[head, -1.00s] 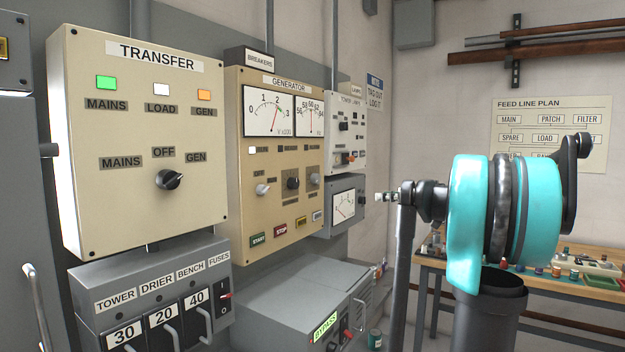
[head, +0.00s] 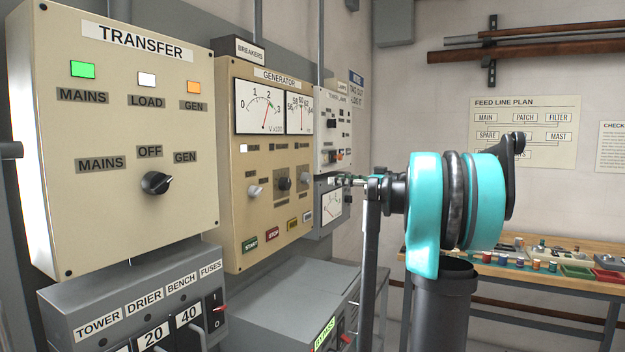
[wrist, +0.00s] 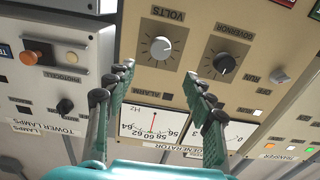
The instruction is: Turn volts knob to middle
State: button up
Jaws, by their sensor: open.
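The volts knob (wrist: 161,47) is a round pale grey knob with a white marker on the beige generator panel (wrist: 185,98), under the upside-down VOLTS label in the wrist view. In the head view the volts knob (head: 306,178) is small, at the panel's right side. My gripper (wrist: 159,77) is open and empty, with its green-sided fingers on either side of the knob's column in the picture. The fingertips appear short of the knob and not touching it. In the head view my gripper (head: 340,180) is in front of the panels, right of the knob.
A black governor knob (wrist: 224,63) is beside the volts knob, near the right finger. A Hz meter (wrist: 150,122) lies between the fingers in the picture. The tower lamps panel (wrist: 65,50) adjoins on the left. A grey cabinet (head: 290,290) stands below the generator panel.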

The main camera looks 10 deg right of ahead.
aim_at(309, 177)
jog(key=x, duration=1)
jog(key=shift+c, duration=0.5)
jog(key=c, duration=1.1)
jog(key=shift+o, duration=0.2)
